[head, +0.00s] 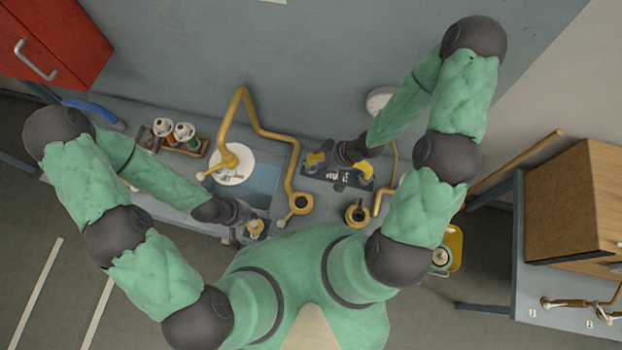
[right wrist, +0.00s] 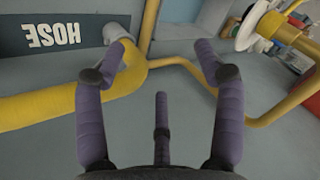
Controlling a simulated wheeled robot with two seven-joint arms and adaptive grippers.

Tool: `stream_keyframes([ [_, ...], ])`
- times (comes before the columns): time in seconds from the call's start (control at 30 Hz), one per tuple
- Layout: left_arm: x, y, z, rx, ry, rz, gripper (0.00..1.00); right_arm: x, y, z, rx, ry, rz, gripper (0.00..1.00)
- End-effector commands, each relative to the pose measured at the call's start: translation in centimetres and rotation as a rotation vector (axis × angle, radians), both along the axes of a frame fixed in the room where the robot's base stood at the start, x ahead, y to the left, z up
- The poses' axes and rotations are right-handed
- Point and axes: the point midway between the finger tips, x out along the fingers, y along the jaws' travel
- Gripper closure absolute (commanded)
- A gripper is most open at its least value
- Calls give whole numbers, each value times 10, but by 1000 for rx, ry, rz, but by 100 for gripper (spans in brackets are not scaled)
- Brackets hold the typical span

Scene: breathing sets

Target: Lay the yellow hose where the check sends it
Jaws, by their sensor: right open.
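The thick yellow hose (head: 366,173) lies along the dark mat (head: 338,186) marked HOSE, partly hidden by my right gripper. It also shows in the right wrist view (right wrist: 45,108). My right gripper (head: 338,158) is open above it. In the right wrist view its purple fingers (right wrist: 160,60) are apart, with the left finger in front of the hose; I cannot tell whether they touch. My left gripper (head: 250,230) is low at the bench's front edge, by a small yellow piece (head: 255,226); its jaw state is unclear.
A bent yellow pipe (head: 268,133) rises over the bench, beside a white disc (head: 231,164). A ring-ended fitting (head: 358,213) sits at right. A rack of spools (head: 180,137) stands at left. A wooden cabinet (head: 573,205) is on another table, with numbered brass parts (head: 565,303).

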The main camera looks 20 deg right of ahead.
Motion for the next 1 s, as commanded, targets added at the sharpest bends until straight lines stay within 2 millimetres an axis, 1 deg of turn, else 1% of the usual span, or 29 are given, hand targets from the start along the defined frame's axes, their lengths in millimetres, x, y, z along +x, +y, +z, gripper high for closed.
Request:
stream_keyframes([
  [0.03,0,0,0,0,0,0,100,-6,12,-6,6,47,-37,30],
  [0.2,0,0,0,0,0,0,100,-32,37,-24,-10,211,-187,30],
  [0.4,0,0,0,0,0,0,100,-67,53,-41,-66,377,-330,30],
  [0.5,0,0,0,0,0,0,100,-79,56,-46,-90,428,-376,30],
  [0.67,0,0,0,0,0,0,100,-88,57,-48,-111,463,-410,30],
  [1.0,0,0,0,0,0,0,100,-88,57,-48,-111,465,-413,30],
])
